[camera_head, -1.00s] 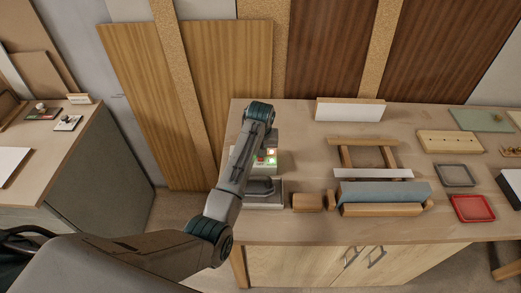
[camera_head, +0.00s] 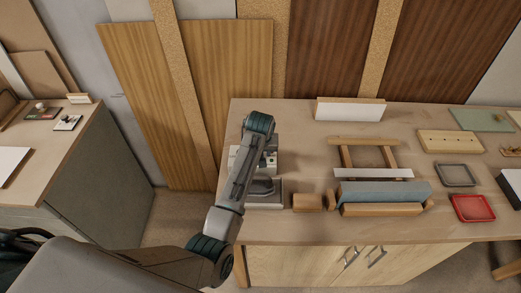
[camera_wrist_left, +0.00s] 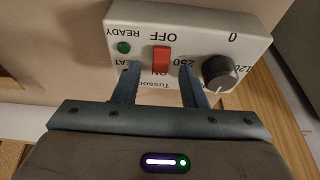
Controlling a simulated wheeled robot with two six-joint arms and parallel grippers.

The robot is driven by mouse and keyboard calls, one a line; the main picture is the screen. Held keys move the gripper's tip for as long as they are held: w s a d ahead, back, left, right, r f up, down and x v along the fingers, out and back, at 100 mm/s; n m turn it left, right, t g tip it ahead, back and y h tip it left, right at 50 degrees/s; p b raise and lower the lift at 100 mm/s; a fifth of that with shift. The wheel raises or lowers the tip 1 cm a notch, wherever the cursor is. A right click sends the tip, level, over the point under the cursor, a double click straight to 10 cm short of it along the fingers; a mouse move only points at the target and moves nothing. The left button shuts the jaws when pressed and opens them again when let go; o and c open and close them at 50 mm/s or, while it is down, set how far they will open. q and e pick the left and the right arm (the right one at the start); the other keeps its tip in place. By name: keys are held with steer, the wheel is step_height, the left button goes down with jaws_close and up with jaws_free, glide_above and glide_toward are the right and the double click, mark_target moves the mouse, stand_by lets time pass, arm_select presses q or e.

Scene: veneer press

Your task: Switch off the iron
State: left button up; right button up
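The iron's white control box (camera_wrist_left: 200,25) fills the top of the left wrist view, its lettering upside down. It carries a red rocker switch (camera_wrist_left: 161,60) between the words OFF and ON, a green READY lamp (camera_wrist_left: 124,47) and a dark knob (camera_wrist_left: 219,73). My left gripper (camera_wrist_left: 160,82) is open, with one finger either side of the switch's lower end; contact cannot be told. The HEAT lamp is hidden. In the head view the box (camera_head: 236,157) is partly behind my left arm, and no lit lamp shows. The grey iron (camera_head: 263,187) rests in front of it. My right gripper is out of view.
Wooden blocks (camera_head: 306,202) and a blue-grey roll on a wooden frame (camera_head: 385,192) lie right of the iron. A grey tray (camera_head: 457,175) and a red tray (camera_head: 472,208) are farther right. Veneer panels (camera_head: 230,70) lean behind the bench.

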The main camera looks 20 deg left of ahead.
arm_select(q)
steer(key=b+v, duration=0.3)
steer(key=v, duration=0.7)
steer(key=shift+r, duration=0.35)
steer(key=shift+s+f, duration=0.1)
steer(key=shift+s, duration=0.05)
